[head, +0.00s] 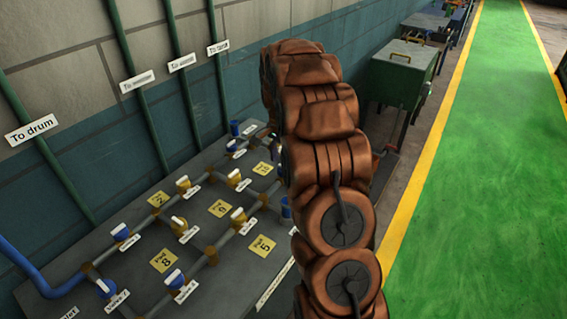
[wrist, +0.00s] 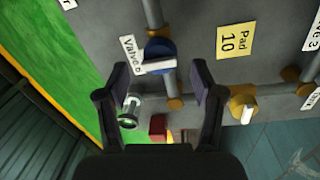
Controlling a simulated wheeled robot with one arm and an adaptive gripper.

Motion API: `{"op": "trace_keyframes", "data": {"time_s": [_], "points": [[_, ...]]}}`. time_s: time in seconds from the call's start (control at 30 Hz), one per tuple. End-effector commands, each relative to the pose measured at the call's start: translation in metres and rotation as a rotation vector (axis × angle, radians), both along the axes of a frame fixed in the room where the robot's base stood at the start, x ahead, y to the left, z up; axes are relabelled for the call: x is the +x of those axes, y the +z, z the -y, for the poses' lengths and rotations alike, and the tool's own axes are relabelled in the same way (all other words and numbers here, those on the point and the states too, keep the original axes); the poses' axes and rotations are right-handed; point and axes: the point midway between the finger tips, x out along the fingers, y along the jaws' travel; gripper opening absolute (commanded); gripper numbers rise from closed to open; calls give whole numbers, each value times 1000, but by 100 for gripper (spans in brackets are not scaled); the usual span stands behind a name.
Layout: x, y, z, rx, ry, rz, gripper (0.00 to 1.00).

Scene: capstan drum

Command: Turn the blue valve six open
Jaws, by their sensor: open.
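In the wrist view a blue round valve (wrist: 160,52) with a white bar handle sits on a grey pipe. The white label (wrist: 133,54) beside it reads "Valve"; its number is hard to read. My gripper (wrist: 152,84) is open, with its two dark fingers spread to either side of the valve's handle in the picture. Nothing is held between them. I cannot tell whether the fingers are level with the handle or short of it. In the head view my arm hides the gripper and this valve.
A yellow valve (wrist: 243,103) and the yellow "Pad 10" plate (wrist: 236,40) lie right of the blue valve. In the head view several blue and yellow valves stand on the grey board (head: 135,285). A green box (head: 402,75) stands behind my arm. The green walkway (head: 480,170) is clear.

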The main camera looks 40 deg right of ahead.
Motion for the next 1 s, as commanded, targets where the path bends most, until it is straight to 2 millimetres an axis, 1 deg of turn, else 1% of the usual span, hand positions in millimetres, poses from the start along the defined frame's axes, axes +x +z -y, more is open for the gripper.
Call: {"op": "trace_keyframes", "data": {"time_s": [0.1,0.23,0.37,0.57,0.67,1.0], "points": [[-1,-12,0,1,0,-2,67],[-1,-21,1,-1,0,2,67],[-1,-25,1,-2,0,3,67],[-1,-26,1,-2,0,2,67],[-1,-26,1,-1,0,2,59],[-1,-26,0,-1,0,2,24]]}}
